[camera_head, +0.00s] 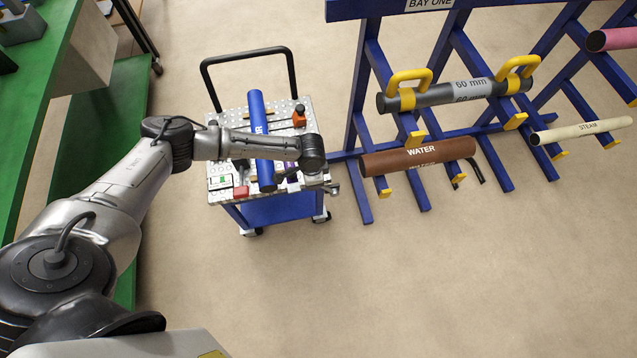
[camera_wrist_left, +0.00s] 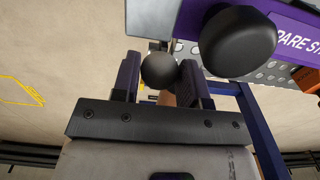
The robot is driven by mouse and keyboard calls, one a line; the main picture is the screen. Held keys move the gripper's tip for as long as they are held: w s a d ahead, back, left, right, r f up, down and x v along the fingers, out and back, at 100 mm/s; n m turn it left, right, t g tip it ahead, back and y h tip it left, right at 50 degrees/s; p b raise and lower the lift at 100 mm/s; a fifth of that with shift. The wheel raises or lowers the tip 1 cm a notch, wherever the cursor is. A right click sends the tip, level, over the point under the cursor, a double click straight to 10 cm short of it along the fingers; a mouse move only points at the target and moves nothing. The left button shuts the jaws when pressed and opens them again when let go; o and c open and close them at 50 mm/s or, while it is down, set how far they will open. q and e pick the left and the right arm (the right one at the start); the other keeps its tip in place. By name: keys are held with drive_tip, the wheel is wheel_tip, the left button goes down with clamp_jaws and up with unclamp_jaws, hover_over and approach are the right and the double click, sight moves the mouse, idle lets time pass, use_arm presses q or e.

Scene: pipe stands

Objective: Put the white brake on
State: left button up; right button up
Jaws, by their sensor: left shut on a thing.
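The trolley (camera_head: 218,186) stands left of the pipe rack, with a perforated metal top. My left arm reaches over the trolley top to its right edge. A light grey strip (camera_wrist_left: 150,20) shows just beyond the knob. I cannot tell whether the knob belongs to the white brake, and no lever is clearly seen as white. My right gripper is not in view.
A larger black knob (camera_wrist_left: 238,42) and a purple labelled plate (camera_wrist_left: 290,36) are close beside the left gripper. A blue pipe (camera_head: 259,115) lies across the trolley. The blue rack (camera_head: 362,90) holds several pipes, including the brown WATER pipe (camera_head: 420,157). Floor in front is clear.

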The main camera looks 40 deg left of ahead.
use_arm(q)
drive_tip(key=shift+w+d+r, duration=0.35)
drive_tip(key=shift+w+d, duration=0.1)
drive_tip(key=shift+w, duration=0.1)
drive_tip(key=shift+w+d+r+p, duration=0.25)
drive_tip(key=shift+w+d+r, duration=0.1)
drive_tip(key=shift+w+d, duration=0.3)
drive_tip(key=shift+w+d+r+p, duration=0.25)
drive_tip(key=shift+w+d, duration=0.2)
drive_tip(key=shift+w, duration=0.35)
drive_tip(key=shift+w+d+r+b, duration=0.1)
drive_tip(key=shift+w+d+b, duration=0.3)
drive_tip(key=shift+w+d, duration=0.5)
drive_tip(key=shift+w+d+b, duration=0.35)
drive_tip(key=shift+w+d, duration=0.35)
drive_tip(key=shift+w, duration=0.4)
drive_tip(key=shift+w, duration=0.1)
